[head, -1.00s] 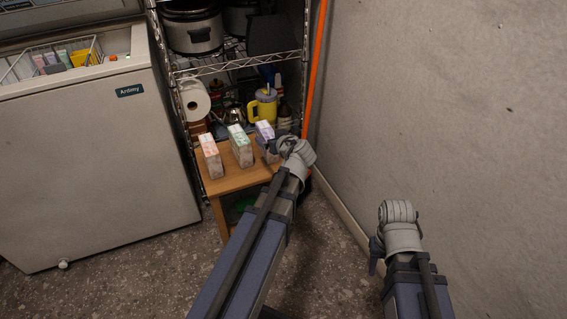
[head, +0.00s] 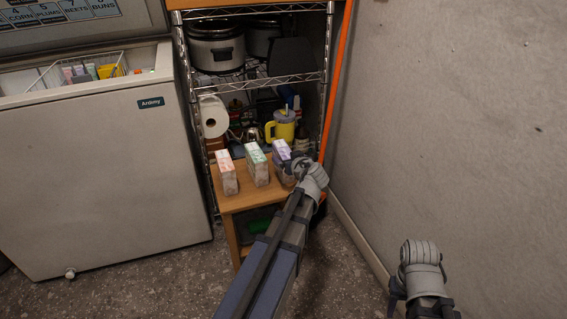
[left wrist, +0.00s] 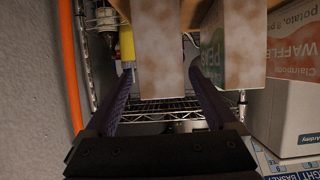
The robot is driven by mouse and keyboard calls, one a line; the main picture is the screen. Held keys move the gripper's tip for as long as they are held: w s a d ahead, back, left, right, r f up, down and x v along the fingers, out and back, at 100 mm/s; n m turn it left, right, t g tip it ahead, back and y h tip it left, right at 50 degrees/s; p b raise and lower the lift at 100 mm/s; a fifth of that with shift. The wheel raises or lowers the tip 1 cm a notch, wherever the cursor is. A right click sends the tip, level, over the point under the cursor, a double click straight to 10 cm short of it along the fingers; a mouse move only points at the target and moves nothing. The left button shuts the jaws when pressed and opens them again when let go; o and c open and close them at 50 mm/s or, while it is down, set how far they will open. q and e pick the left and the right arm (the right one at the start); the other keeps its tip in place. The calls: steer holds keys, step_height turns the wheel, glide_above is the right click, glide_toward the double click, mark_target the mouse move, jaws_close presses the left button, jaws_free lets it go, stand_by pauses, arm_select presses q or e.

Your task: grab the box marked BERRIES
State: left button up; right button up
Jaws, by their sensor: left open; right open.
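Three small cartons stand upright in a row on a wooden stool: one with a red top (head: 227,173), one with a green top (head: 257,165) and one with a purple top (head: 282,152). No label reading BERRIES is legible. In the left wrist view the red one reads WAFFLES (left wrist: 293,50) and the green one (left wrist: 211,60) shows part of PEAS. My left gripper (head: 298,168) is open at the purple carton; the wrist view shows that carton's plain side (left wrist: 160,50) between the fingers, contact unclear. My right gripper (head: 396,290) is at the lower right, away from the cartons.
The wooden stool (head: 236,203) stands before a wire shelf (head: 270,80) holding cookers, a paper roll (head: 213,117) and a yellow jug (head: 283,126). An orange pole (head: 337,90) and the grey wall (head: 450,120) are close on the right. A white chest freezer (head: 100,180) stands left.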

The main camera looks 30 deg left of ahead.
arm_select(q)
steer(key=b+x, duration=0.1)
steer(key=x, duration=0.3)
steer(key=shift+a+f, duration=0.1)
steer(key=shift+a, duration=0.1)
jaws_close()
stand_by(0.5)
